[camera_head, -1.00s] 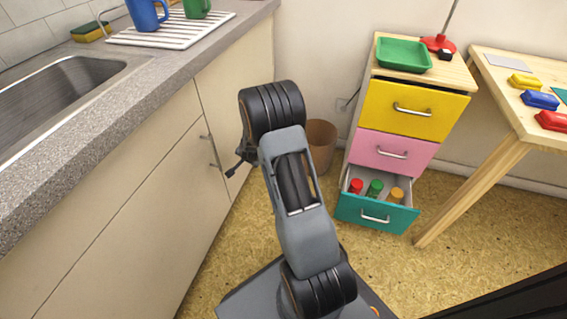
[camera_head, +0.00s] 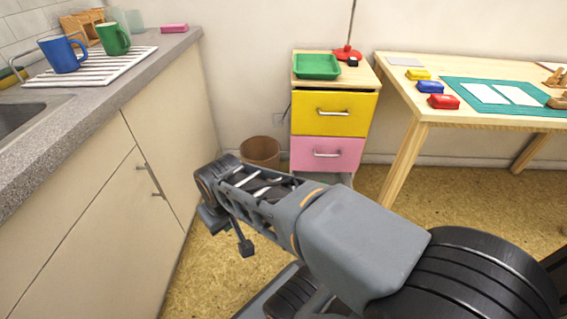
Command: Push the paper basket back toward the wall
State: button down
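The paper basket (camera_head: 260,149) is a brown round bin on the floor by the back wall. It stands between the counter and the drawer unit, and my arm hides its lower part. My gripper (camera_head: 232,238) is at the far end of my arm, in front of the basket and lower in the picture. Only a dark part of it shows, and its fingers are too unclear to tell open from shut. I cannot tell whether it touches the basket; nothing is seen held in it.
A drawer unit (camera_head: 334,113) stands right of the basket, its lowest drawer mostly hidden by my arm. The counter's cupboard front (camera_head: 105,213) bounds the left. A wooden table (camera_head: 440,110) stands at the right. Bare floor (camera_head: 215,270) lies between the cupboards and my arm.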

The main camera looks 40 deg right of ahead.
aim_at(263, 151)
jog(key=z, duration=0.4)
jog(key=k, duration=0.9)
jog(key=u, duration=0.45)
jog(key=i, duration=1.5)
jog(key=z, duration=0.9)
jog(key=i, duration=0.4)
jog(key=z, duration=0.3)
